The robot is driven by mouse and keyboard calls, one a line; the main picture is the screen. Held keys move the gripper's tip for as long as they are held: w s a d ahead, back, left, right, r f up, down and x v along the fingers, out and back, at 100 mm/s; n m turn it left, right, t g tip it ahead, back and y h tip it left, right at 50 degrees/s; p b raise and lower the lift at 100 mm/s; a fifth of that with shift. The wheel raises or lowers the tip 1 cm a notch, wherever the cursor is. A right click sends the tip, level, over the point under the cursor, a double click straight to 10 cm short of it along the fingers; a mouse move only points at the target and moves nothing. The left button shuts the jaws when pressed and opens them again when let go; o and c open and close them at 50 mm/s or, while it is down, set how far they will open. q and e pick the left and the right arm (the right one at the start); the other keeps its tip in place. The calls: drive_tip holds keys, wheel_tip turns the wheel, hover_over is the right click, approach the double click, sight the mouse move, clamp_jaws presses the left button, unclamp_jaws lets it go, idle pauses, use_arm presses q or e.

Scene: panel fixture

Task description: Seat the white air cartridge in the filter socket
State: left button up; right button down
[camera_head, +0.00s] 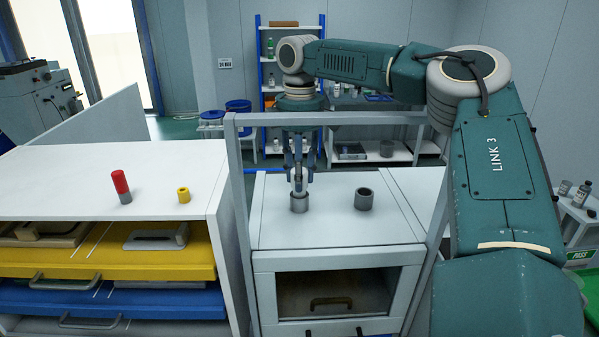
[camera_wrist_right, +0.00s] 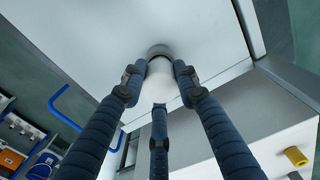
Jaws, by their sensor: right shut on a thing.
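The white air cartridge (camera_head: 298,183) stands upright between the fingers of my right gripper (camera_head: 299,172), which is shut on it. Its lower end meets a grey round socket (camera_head: 299,203) on the white cabinet top. I cannot tell how deep it sits. In the right wrist view, several dark blue fingers surround the white cartridge (camera_wrist_right: 160,80), with the grey socket (camera_wrist_right: 159,51) just beyond it. I cannot tell which of the two is the filter socket. My left gripper is not in view.
A grey metal frame (camera_head: 236,178) surrounds the white cabinet (camera_head: 330,230). The cabinet top around the sockets is clear.

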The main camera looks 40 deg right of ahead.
drive_tip(key=shift+f, duration=1.15)
drive_tip(key=c, duration=1.2)
unclamp_jaws()
wheel_tip(320, 180, up, 12)
